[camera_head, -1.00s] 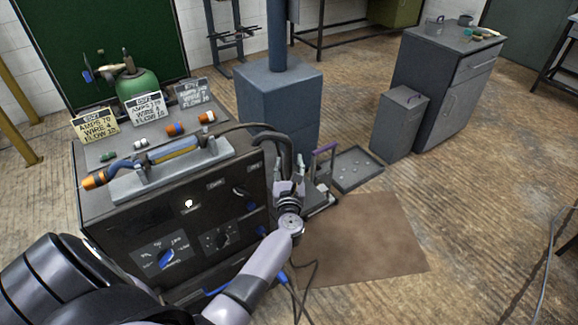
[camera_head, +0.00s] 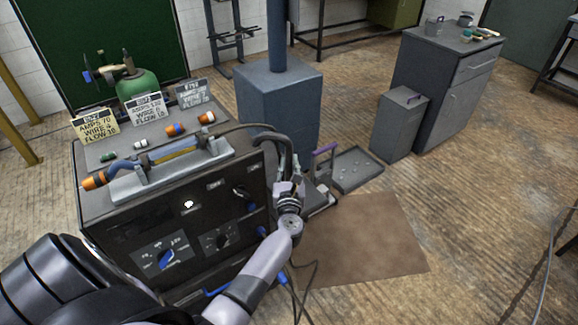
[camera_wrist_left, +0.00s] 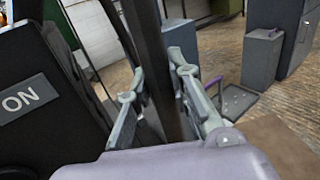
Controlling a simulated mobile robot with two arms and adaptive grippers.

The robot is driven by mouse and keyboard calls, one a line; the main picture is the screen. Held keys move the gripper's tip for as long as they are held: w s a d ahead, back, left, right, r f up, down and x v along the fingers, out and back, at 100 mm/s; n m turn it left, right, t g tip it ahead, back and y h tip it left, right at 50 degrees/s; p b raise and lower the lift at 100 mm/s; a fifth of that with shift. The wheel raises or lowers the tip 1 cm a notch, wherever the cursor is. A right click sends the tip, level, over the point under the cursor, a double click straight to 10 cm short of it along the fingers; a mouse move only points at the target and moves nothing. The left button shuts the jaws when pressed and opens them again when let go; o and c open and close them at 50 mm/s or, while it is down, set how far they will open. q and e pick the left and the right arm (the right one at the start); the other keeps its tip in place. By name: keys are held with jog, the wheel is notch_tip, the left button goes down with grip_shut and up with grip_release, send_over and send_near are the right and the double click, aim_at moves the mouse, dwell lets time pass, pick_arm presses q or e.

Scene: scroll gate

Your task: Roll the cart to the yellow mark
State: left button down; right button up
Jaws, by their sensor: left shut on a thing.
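The cart is a dark welding machine (camera_head: 215,207) with knobs on its black front, at the left of the head view. Its front panel, with an ON label (camera_wrist_left: 27,98), fills the left of the left wrist view. My left gripper (camera_head: 288,186) is at the cart's right front corner. In the left wrist view its fingers stand on either side of a dark upright bar (camera_wrist_left: 152,45) and are shut on it. Whether the bar belongs to the cart is hard to tell. My right gripper is not in view. I see no yellow mark on the floor.
A blue-grey pedestal (camera_head: 278,100) stands close behind. A flat tray (camera_head: 357,169), a bin (camera_head: 399,124) and a cabinet (camera_head: 443,95) are to the right. A brown mat (camera_head: 370,238) lies right of the cart.

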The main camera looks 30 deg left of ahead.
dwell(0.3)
pick_arm(q)
jog(key=shift+w+a+r+b, duration=0.2)
jog(key=shift+w+a+b, duration=0.05)
jog(key=shift+a, duration=0.4)
jog(key=shift+w+a+r+b, duration=0.15)
jog(key=shift+w+a+b, duration=0.05)
jog(key=shift+a, duration=0.4)
jog(key=c, duration=1.7)
grip_release()
jog(key=shift+w+a+f, duration=0.15)
jog(key=shift+a+f, duration=0.15)
jog(key=shift+a, duration=0.05)
jog(key=shift+o, duration=1.3)
jog(key=shift+d, duration=0.25)
jog(key=shift+f, duration=0.1)
jog(key=shift+d, duration=0.1)
